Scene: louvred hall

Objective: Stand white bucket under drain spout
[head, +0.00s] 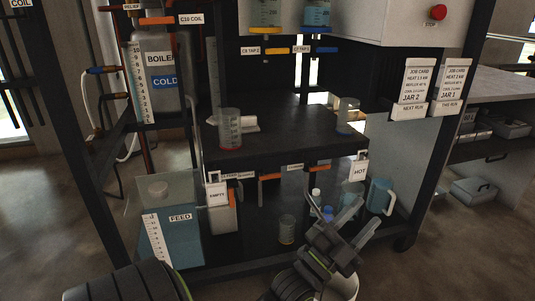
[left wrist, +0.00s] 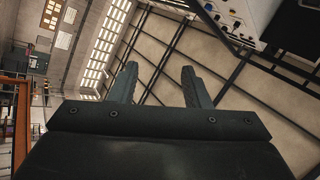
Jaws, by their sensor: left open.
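A white bucket (head: 350,286) shows in part at the bottom of the head view, low and close to me. My left gripper (head: 364,213) is in front of it and hides much of it. The gripper is open, its fingers pointing up and right. In the left wrist view the two fingers (left wrist: 160,82) are apart with nothing between them. Orange-handled fittings (head: 270,177) hang under the dark middle shelf (head: 275,125); I cannot tell which is the drain spout. My right gripper is not in view.
A blue FEED tank (head: 178,235) stands at the rack's lower left. A blue jug (head: 380,197), a small beaker (head: 287,229) and bottles stand on the lower shelf. A red-based beaker (head: 229,128) stands on the middle shelf. Open floor (head: 440,240) lies right.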

